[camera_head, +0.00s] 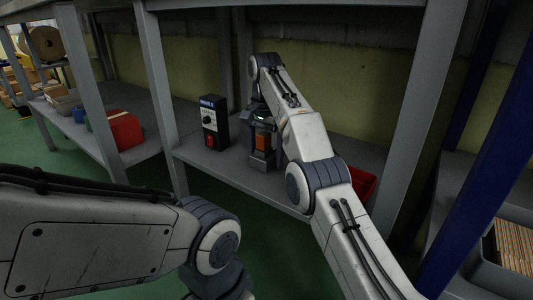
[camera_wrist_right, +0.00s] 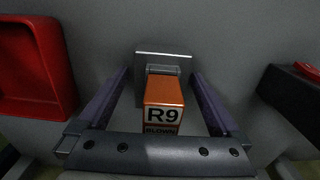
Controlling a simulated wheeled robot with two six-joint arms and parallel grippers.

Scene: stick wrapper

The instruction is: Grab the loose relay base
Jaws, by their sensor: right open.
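An orange block (camera_wrist_right: 163,92) marked R9, with partly hidden lettering that seems to read BLOWN, sits on a grey relay base (camera_wrist_right: 163,55) in the right wrist view. In the head view the orange block (camera_head: 263,142) and the grey base (camera_head: 262,161) stand on the shelf under my right arm. My right gripper (camera_wrist_right: 160,75) is open, with one finger on each side of the block and a visible gap on both sides. It points down in the head view (camera_head: 263,146). My left arm shows at lower left, but its gripper is out of view.
A black box (camera_head: 214,122) with a dial and a red switch stands left of the base. A red bin (camera_head: 363,184) is to the right, partly behind my arm; it also shows in the wrist view (camera_wrist_right: 32,70). Grey shelf posts (camera_head: 160,95) frame the space.

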